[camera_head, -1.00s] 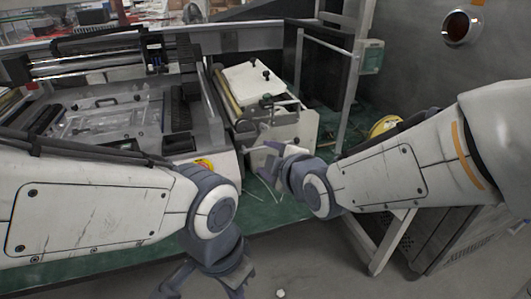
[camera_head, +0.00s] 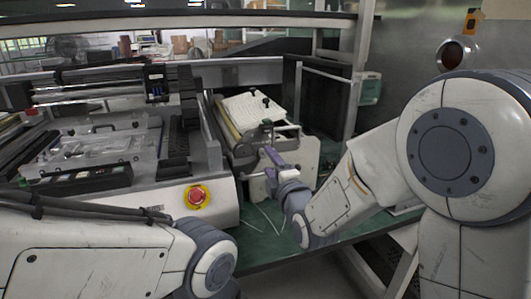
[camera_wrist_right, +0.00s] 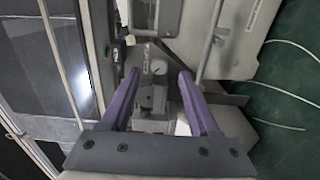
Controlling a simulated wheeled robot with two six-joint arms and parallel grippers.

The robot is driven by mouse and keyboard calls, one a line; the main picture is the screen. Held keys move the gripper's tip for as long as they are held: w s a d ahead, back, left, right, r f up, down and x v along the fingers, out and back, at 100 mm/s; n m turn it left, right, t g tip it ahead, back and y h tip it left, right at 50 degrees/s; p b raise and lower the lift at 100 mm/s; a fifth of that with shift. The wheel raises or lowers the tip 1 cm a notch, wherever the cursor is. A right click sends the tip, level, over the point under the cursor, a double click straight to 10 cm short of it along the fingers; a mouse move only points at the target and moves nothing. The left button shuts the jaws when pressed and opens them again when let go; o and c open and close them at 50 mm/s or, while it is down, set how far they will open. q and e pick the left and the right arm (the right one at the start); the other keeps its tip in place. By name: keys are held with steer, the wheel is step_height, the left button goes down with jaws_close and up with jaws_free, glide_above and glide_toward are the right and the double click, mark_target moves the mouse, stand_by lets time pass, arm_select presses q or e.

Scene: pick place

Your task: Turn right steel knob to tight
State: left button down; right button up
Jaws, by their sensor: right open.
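My right gripper (camera_head: 269,153) is at the front of the small white machine (camera_head: 308,150) in the head view. In the right wrist view the same gripper (camera_wrist_right: 158,75) has its two purple fingers apart. Between the fingertips, beyond them, is a small round light-grey knob (camera_wrist_right: 158,68) on a metal block (camera_wrist_right: 152,95). The fingers do not visibly close on it. I cannot tell from these views whether this is the right steel knob. In the head view the gripper hides part of the machine's front. My left gripper is out of view below my left forearm.
A larger machine with a red emergency button (camera_head: 196,195) stands to the left. A grey frame post (camera_head: 357,60) rises at the right, in front of a grey cabinet wall. Thin white cables (camera_wrist_right: 290,92) lie on the green bench top (camera_head: 262,238).

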mark_target(264, 155)
steer(key=shift+x, duration=1.95)
jaws_close()
steer(key=shift+f+m+b, duration=0.15)
steer(key=shift+m+b, duration=0.95)
steer(key=shift+m, duration=0.4)
steer(key=shift+m+b, duration=1.05)
steer(key=shift+m, duration=0.95)
